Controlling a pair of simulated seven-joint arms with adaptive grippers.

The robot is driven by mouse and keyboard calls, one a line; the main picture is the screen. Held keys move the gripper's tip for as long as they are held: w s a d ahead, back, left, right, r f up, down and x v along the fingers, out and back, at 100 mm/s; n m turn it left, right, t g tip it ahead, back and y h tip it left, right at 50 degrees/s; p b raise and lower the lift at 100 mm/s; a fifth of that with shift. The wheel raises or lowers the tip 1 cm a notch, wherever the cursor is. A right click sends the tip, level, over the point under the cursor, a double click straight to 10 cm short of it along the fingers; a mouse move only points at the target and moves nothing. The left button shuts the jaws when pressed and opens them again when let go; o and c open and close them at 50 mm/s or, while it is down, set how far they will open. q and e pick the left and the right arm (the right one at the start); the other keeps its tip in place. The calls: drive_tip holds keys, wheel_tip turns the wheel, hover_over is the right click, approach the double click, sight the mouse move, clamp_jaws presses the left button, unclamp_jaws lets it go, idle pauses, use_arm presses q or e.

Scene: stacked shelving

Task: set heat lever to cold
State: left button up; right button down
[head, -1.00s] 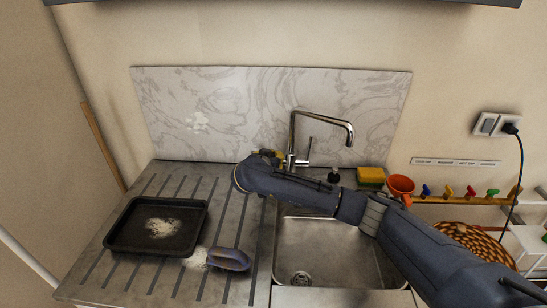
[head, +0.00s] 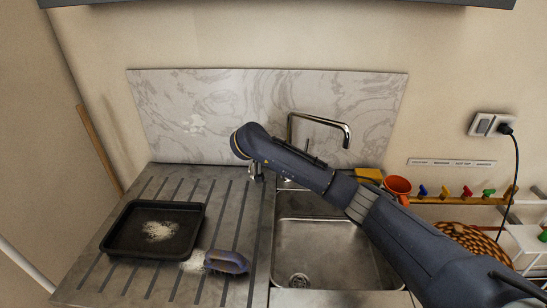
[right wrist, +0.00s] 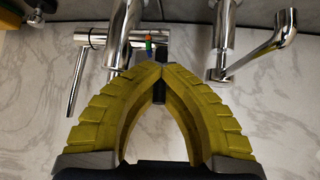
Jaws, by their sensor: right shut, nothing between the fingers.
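The chrome tap stands behind the sink, and its bent spout (head: 328,122) rises above my right arm. My forearm hides its base and most of its lever in the head view. In the right wrist view, a horizontal chrome valve body (right wrist: 98,38) carries a thin lever (right wrist: 75,85) at its left end. Small red, blue and green specks show near its right end. My right gripper (right wrist: 150,66) has yellow fingers, shut at the tips and empty. The fingertips overlap the tap in the picture; contact cannot be told. My left gripper is not in view.
The sink (head: 325,255) lies below my forearm. A black tray (head: 155,229) and a purple-grey scrubber (head: 226,262) rest on the drainboard. A yellow sponge (head: 369,174) and orange cup (head: 397,187) stand right of the tap. The marble splashback (head: 190,110) is close behind.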

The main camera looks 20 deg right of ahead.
drive_tip(key=shift+w+d+r+g+y, duration=0.15)
drive_tip(key=shift+w+d+g+y, duration=0.2)
drive_tip(key=shift+g, duration=0.4)
drive_tip(key=shift+w+d+r+g+y, duration=0.15)
drive_tip(key=shift+w+g+y, duration=0.3)
drive_tip(key=shift+g, duration=0.3)
drive_tip(key=shift+w, duration=0.1)
drive_tip(key=c, duration=1.4)
unclamp_jaws()
drive_tip(key=shift+a+f, duration=0.1)
drive_tip(key=shift+c, duration=0.2)
drive_tip(key=v, duration=1.2)
drive_tip(key=shift+w, duration=0.1)
